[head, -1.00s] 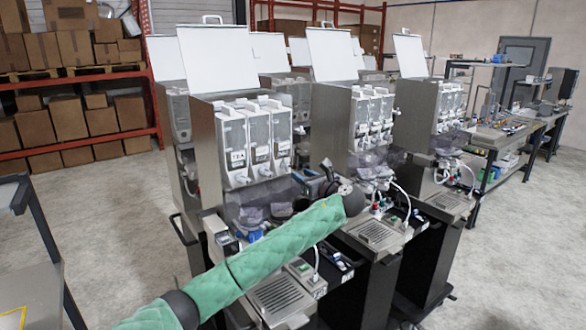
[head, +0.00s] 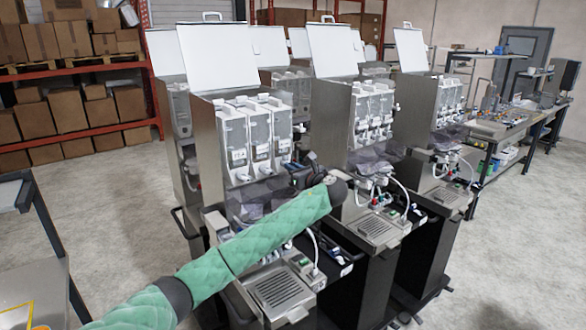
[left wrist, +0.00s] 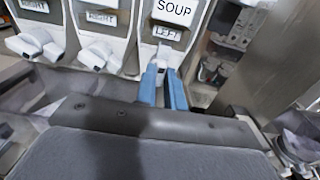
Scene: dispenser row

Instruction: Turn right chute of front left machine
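The front left machine (head: 207,160) has a row of three dispensers with white chutes. In the left wrist view these are a left chute (left wrist: 30,44), a middle chute (left wrist: 96,55) and a right chute (left wrist: 162,57). The label over the right one reads SOUP and LEFT; the other two seem to read RIGHT. My left gripper (left wrist: 163,80) has its blue fingers on either side of the right chute's white spout, with a narrow gap. I cannot tell whether they press on it. In the head view my left gripper (head: 305,172) is dark and partly hidden by its arm. My right gripper is not in view.
A second machine (head: 330,130) stands close on the right, with a third beyond it. A metal drip tray (head: 277,289) lies below my left arm. A workbench (head: 490,132) is at the far right. Open floor lies at the left.

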